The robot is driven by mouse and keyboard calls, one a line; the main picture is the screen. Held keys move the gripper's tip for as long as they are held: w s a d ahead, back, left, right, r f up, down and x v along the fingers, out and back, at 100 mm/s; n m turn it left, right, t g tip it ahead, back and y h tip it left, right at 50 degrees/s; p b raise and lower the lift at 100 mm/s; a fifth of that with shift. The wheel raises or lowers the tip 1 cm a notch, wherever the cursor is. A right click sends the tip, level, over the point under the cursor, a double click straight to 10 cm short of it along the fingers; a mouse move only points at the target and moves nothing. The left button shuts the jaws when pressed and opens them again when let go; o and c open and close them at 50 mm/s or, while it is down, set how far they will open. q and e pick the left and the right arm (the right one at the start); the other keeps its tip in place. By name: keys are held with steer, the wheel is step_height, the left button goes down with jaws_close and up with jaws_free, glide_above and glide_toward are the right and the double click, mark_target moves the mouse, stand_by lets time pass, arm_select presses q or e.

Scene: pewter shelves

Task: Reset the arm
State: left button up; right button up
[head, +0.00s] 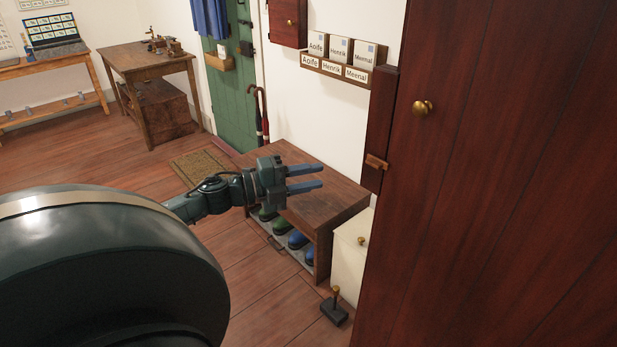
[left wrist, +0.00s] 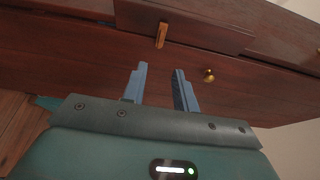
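My left gripper (head: 305,179) is in front of the low wooden bench in the head view, raised and pointing right. Its two blue fingers are apart with nothing between them. In the left wrist view the open fingers (left wrist: 160,88) point toward a dark red wooden cabinet front (left wrist: 90,62). A wooden latch (left wrist: 161,35) and a brass knob (left wrist: 208,75) show on that front, beyond the fingertips and not touched. A large dark rounded part of my own body fills the lower left of the head view. My right gripper is in neither view.
A tall red wooden cabinet (head: 490,190) fills the right side. The bench (head: 325,208) has several boots under it. A small black stand with a brass knob (head: 334,308) is on the floor. A worktable (head: 150,62) and doormat (head: 203,165) are farther back. Open floor lies to the left.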

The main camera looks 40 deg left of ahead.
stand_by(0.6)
arm_select(q)
steer(key=s+d+f+n+g+y+p, duration=0.1)
steer(key=s+d+f+n+y, duration=0.25)
steer(key=d+f+n, duration=0.35)
steer(key=s+d+f+n+y+p, duration=0.1)
steer(key=s+d+f+n+y, duration=0.1)
steer(key=s+d+f+n, duration=0.4)
steer(key=s+d+f+n+g, duration=0.2)
steer(key=s+d+f+n, duration=0.1)
steer(key=d, duration=0.4)
steer(key=s+d+f+n+g+p, duration=0.1)
steer(key=s+d+f+n+g, duration=0.1)
steer(key=d, duration=0.5)
step_height(320, 180, down, 3)
steer(key=s+n, duration=0.1)
steer(key=n, duration=0.1)
steer(key=shift+d+n+h, duration=0.3)
steer(key=shift+d+h, duration=0.05)
steer(key=shift+r, duration=0.1)
